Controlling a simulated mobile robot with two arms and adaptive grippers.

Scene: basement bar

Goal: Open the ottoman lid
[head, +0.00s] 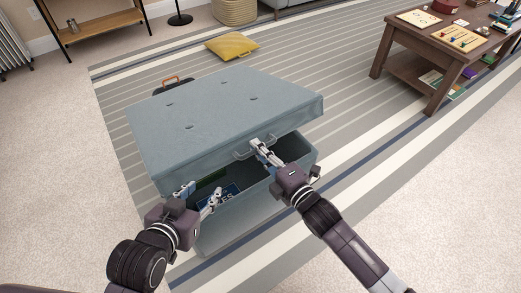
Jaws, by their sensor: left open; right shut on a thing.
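The blue-grey ottoman (255,215) stands on the striped rug in the middle of the head view. Its tufted lid (225,105) is partly raised at the near side, with a gap showing the dark inside. A handle (243,153) sits on the lid's front edge. My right gripper (262,148) is shut on this handle. My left gripper (198,194) is open at the near left of the ottoman, by the gap below the lid. Whether it touches the ottoman cannot be told. Inside, a blue item with white letters (230,191) shows partly; the rest is hidden by the lid.
A yellow cushion (233,46) and a dark case with an orange handle (172,84) lie behind the ottoman. A wooden table (428,52) with games on it stands at the back right. The rug right of the ottoman is clear.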

